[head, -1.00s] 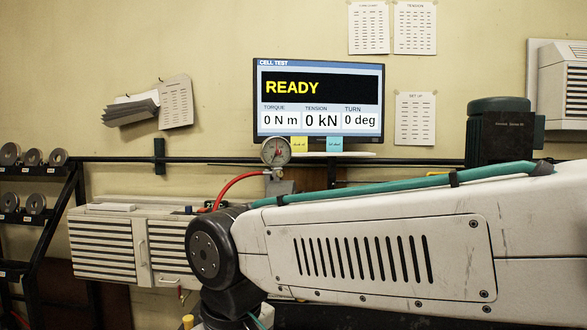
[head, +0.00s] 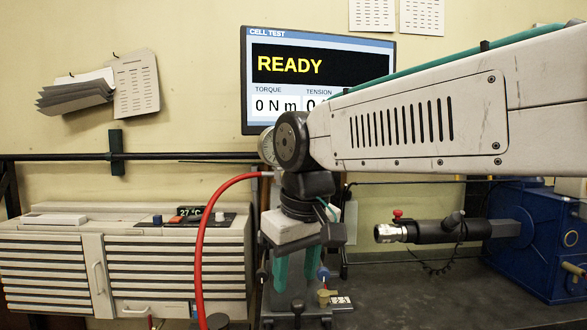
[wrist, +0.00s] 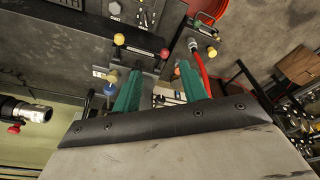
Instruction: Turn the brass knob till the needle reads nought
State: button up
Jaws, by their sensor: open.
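The brass knob (head: 327,296) sits low at the bench fixture, beside a small white label, right of my gripper in the head view. It also seems to show in the wrist view (wrist: 112,77), left of my fingers. My gripper (head: 296,278) points down with its green fingers apart; nothing shows held between them. In the wrist view the gripper (wrist: 158,68) is over the fixture, its fingers spread. The round gauge (head: 266,147) is mostly hidden behind my arm, so its needle cannot be read.
A screen (head: 318,66) reads READY and 0 N m, partly covered by my arm. A red hose (head: 201,240) arches left of the gripper. A black tool (head: 440,230) with a silver end juts in from a blue machine (head: 540,240) at right. A slatted cabinet (head: 125,270) stands left.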

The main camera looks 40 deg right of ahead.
jog(key=w+d+r+t+h, duration=0.1)
jog(key=w+d+r, duration=0.75)
jog(key=w, duration=0.35)
jog(key=w+d+r+t+h, duration=0.1)
jog(key=w+d+r, duration=0.6)
jog(key=w+r, duration=0.4)
jog(key=x, duration=0.8)
jog(key=shift+w+a+f, duration=0.2)
jog(key=shift+w+f, duration=0.05)
jog(key=shift+f, duration=0.15)
grip_shut()
